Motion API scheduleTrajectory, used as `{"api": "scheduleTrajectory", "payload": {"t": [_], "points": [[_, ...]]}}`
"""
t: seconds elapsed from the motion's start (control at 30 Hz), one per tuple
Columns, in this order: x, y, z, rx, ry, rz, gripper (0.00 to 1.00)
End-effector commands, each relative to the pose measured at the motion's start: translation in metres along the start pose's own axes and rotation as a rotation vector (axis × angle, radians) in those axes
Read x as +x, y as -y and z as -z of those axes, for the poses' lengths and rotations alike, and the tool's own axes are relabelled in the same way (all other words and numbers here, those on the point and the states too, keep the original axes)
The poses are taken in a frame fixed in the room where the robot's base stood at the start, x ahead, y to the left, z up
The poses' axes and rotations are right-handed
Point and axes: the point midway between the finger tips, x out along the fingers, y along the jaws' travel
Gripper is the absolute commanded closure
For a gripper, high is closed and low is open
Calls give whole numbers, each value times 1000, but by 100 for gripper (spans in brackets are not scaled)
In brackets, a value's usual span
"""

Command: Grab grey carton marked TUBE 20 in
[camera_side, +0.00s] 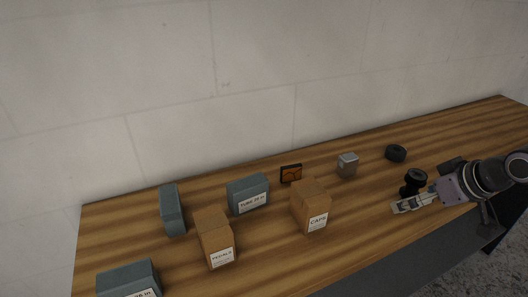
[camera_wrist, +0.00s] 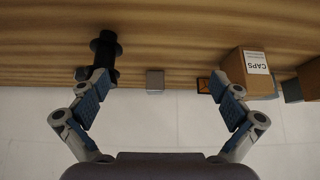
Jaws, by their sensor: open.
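Three blue-grey cartons show in the side view. One (camera_side: 248,194) stands mid-table with a white label that seems to read TUBE 20 or 28; the print is too small to be sure. A second (camera_side: 128,279) at the lower left edge has a label cut off by the frame. A third (camera_side: 172,210) stands at the back left with no readable label. My gripper (camera_side: 402,206) is at the right front of the table, well right of all three. In the wrist view my gripper (camera_wrist: 158,86) has its fingers wide apart with nothing held.
A black spool (camera_side: 412,182) stands close beside my gripper. A black roll (camera_side: 396,153), a silver cube (camera_side: 348,164) and a small dark-orange box (camera_side: 291,174) lie behind. Brown cartons, one marked CAPS (camera_side: 310,205), another (camera_side: 214,238), stand near the grey ones. A wall runs behind.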

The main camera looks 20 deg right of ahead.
Motion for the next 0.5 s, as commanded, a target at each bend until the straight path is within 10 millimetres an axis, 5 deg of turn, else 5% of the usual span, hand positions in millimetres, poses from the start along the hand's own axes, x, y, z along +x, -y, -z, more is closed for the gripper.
{"api": "scheduleTrajectory", "payload": {"t": [0.27,0.5], "points": [[0,2,3,-2,3,3,0],[-3,30,49,-20,44,31,0]]}}
